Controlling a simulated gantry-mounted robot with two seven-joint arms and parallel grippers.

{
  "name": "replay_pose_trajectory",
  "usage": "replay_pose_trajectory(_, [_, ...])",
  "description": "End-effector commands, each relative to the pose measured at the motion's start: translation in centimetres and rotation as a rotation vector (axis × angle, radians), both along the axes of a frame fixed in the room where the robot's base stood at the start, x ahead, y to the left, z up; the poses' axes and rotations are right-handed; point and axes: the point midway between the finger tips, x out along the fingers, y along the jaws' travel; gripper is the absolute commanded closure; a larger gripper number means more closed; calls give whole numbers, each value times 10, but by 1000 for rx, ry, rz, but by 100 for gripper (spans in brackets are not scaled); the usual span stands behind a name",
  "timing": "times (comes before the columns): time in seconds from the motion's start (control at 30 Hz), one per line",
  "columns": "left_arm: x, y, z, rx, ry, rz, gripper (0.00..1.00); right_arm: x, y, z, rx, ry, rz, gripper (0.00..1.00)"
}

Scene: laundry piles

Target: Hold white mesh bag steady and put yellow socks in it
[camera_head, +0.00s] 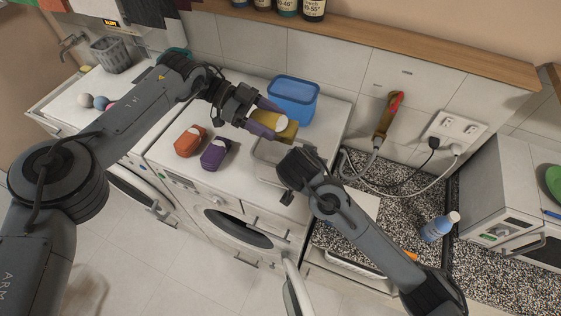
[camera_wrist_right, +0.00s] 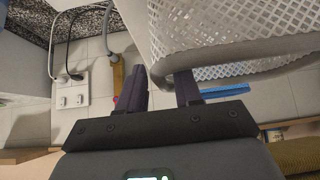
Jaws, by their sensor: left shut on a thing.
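The yellow socks (camera_head: 286,133), a rolled bundle with a pale patch, are held above the white washer top by my left gripper (camera_head: 264,121), which is shut on them. The white mesh bag (camera_head: 263,170) is just below and in front of them, partly hidden by my right arm. In the right wrist view its mesh wall (camera_wrist_right: 222,42) and rim fill the upper right. My right gripper (camera_wrist_right: 160,85) is at the bag's rim. Its purple fingers are apart, with a gap between them, and the rim overlaps one fingertip. Firm contact cannot be told.
Orange (camera_head: 190,141) and purple (camera_head: 215,153) sock bundles lie left of the bag. A blue bin (camera_head: 294,101) stands behind it. A wall hose and cables, a blue bottle (camera_head: 439,227) and a white appliance (camera_head: 515,205) are to the right.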

Motion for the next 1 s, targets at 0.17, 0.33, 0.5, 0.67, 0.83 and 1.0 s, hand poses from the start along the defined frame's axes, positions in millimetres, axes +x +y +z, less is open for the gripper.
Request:
replay_pose_trajectory(0.17, [0, 0, 0, 0, 0, 0, 65, 8, -3, -10, 0, 1, -1, 66])
replay_pose_trajectory(0.33, [0, 0, 0, 0, 0, 0, 65, 11, -4, -14, -1, 0, 1, 66])
replay_pose_trajectory(0.5, [0, 0, 0, 0, 0, 0, 65, 11, -4, -14, -1, 0, 1, 66])
replay_pose_trajectory(0.67, [0, 0, 0, 0, 0, 0, 65, 11, -4, -14, -1, 0, 1, 72])
replay_pose_trajectory(0.83, [0, 0, 0, 0, 0, 0, 65, 11, -4, -14, 0, 0, 0, 98])
replay_pose_trajectory(1.0, [0, 0, 0, 0, 0, 0, 65, 11, -4, -14, -1, 0, 1, 100])
